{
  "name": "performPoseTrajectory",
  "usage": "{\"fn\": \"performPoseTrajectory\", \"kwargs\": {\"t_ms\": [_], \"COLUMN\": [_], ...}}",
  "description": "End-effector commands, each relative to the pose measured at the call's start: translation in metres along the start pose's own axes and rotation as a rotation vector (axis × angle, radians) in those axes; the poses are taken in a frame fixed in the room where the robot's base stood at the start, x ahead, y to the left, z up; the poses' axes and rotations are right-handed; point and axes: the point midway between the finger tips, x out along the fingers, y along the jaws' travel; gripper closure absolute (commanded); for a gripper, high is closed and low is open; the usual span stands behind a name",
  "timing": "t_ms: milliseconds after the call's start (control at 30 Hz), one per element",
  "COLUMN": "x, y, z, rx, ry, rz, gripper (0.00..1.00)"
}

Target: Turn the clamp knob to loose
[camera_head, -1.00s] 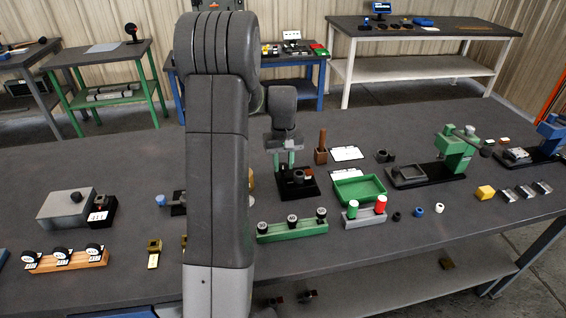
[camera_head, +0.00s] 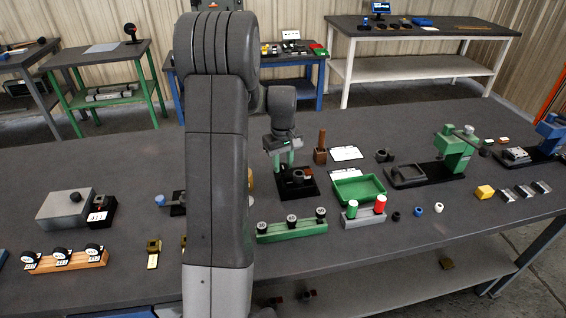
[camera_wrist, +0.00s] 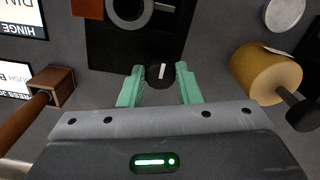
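The clamp knob (camera_wrist: 160,73) is a small black round knob with a white pointer line, seen from above in the wrist view. The line runs nearly straight up the picture. The knob sits at the near edge of a black base plate (camera_wrist: 110,55), which also shows in the head view (camera_head: 311,190). My gripper (camera_wrist: 160,78) has its two green fingers apart, one on each side of the knob. I cannot tell whether they touch it. In the head view my gripper (camera_head: 284,164) points down over the fixture, and the knob is not clearly visible there.
A grey ring (camera_wrist: 130,10) stands on the base plate beyond the knob. A yellow-tan cylinder (camera_wrist: 262,72) is close to the right finger side, and a brown wooden-handled stamp (camera_wrist: 55,88) is left. A green tray (camera_head: 358,189) and a green gauge rack (camera_head: 290,231) are nearby.

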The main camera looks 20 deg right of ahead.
Motion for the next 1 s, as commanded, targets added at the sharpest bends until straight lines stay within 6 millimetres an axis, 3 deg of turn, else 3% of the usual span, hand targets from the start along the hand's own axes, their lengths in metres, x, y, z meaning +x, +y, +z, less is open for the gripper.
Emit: {"fn": "performPoseTrajectory", "kwargs": {"t_ms": [333,467,1000], "x": [-0.001,-0.012,-0.121], "y": [0.0,0.0,0.0], "z": [0.0,-0.001,-0.001], "rx": [0.0,0.001,0.0], "ry": [0.0,0.003,0.003], "rz": [0.0,0.002,0.002], "gripper": [0.61,0.61,0.61]}}
